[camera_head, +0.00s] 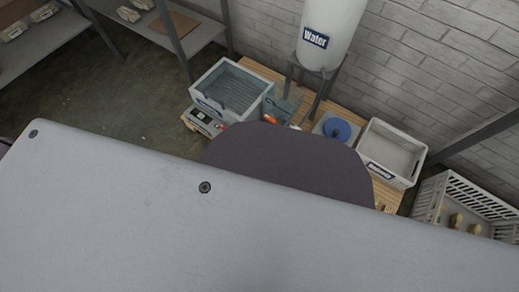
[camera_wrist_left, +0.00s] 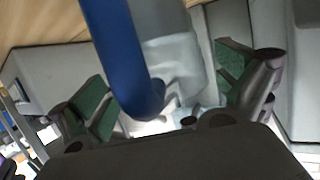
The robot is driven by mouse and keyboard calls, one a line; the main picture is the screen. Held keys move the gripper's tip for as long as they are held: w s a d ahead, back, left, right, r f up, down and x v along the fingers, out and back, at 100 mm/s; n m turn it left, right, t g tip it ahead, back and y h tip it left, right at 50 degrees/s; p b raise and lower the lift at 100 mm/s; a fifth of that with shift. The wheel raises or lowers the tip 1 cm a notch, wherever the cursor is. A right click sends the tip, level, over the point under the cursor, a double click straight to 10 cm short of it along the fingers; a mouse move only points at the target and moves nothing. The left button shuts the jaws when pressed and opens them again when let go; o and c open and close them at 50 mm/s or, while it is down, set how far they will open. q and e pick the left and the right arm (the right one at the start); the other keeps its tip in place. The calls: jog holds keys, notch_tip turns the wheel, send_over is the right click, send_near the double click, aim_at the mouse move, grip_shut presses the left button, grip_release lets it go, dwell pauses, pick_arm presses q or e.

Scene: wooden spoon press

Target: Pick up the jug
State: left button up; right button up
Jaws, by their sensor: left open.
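In the left wrist view, a thick blue curved bar (camera_wrist_left: 118,45), which looks like the jug's handle, reaches down between my left gripper's fingers. A pale grey, partly see-through body (camera_wrist_left: 175,62) behind it appears to be the jug's. My left gripper (camera_wrist_left: 163,88) is open, with one green-padded finger on each side of the bar. I cannot tell whether either finger touches it. In the head view I cannot make out the jug or either gripper; a large grey panel and a dark rounded shape, seemingly mine, cover much of the workbench.
The wooden bench (camera_head: 258,70) holds a grey tray box (camera_head: 218,107), a white water tank (camera_head: 333,30) on a stand, a blue round thing (camera_head: 337,129) and a labelled grey bin (camera_head: 408,150). A white slatted crate (camera_head: 482,193) stands at the right. Floor (camera_head: 120,95) at left is clear.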

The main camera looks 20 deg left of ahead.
jog(key=shift+r, duration=0.1)
pick_arm(q)
jog(key=c, duration=1.2)
jog(key=shift+c, duration=0.2)
pick_arm(e)
jog(key=shift+s, duration=0.1)
pick_arm(q)
jog(key=shift+r, duration=0.25)
jog(key=f+p+v, duration=0.2)
jog(key=p+v, duration=0.5)
jog(key=v, duration=1.1)
jog(key=shift+s+a, duration=0.25)
jog(key=shift+a, duration=0.05)
pick_arm(e)
notch_tip(320, 180, up, 7)
jog(key=d+g+h, duration=0.1)
jog(key=shift+s+d+r, duration=0.15)
jog(key=shift+d, duration=0.05)
pick_arm(q)
jog(key=shift+f, duration=0.1)
pick_arm(e)
jog(key=shift+s+d+f, duration=0.1)
jog(key=shift+f, duration=0.1)
